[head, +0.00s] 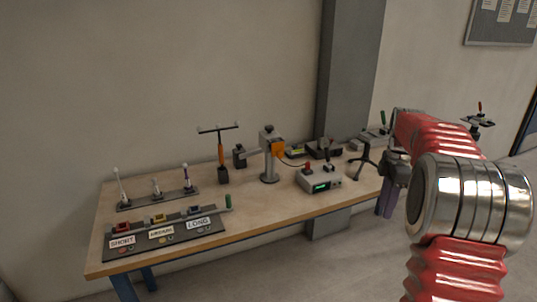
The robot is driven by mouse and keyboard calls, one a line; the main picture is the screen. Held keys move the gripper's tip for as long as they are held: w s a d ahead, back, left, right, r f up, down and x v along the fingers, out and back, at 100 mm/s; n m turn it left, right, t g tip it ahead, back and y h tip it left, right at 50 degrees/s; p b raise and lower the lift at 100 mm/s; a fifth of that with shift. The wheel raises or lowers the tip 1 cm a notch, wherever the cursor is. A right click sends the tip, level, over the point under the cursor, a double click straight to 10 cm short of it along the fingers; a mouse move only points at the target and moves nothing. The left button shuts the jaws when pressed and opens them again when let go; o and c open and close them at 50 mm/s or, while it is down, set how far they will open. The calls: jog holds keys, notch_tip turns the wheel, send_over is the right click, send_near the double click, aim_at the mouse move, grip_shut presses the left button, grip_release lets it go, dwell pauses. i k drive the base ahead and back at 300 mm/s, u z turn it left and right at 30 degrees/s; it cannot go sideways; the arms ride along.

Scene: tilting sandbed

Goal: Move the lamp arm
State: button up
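No part in the head view can be told for sure as the lamp arm. A grey upright stand (268,160) with an orange box near its top stands on the middle of the workbench, with a dark block on its left side. Left of it is a thin post (221,160) with a crossbar on top and an orange section. My red arm comes in from the right. My gripper (386,203) seems to hang at the bench's right end, small and partly hidden by the arm. Whether its fingers are open or shut does not show.
The wooden workbench (265,208) has bare room along its front middle. A dark panel (190,240) labelled SHORT, MEDIUM and LONG lies front left, with a rack (158,200) of thin rods behind it. A grey box (320,182) with a green display sits right. A pillar (348,70) stands behind.

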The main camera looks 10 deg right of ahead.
aim_at(260, 150)
jog(key=k, duration=0.15)
jog(key=z, duration=0.4)
jog(key=i, duration=1.8)
jog(key=u, duration=1.05)
jog(key=i, duration=0.35)
jog(key=z, duration=0.1)
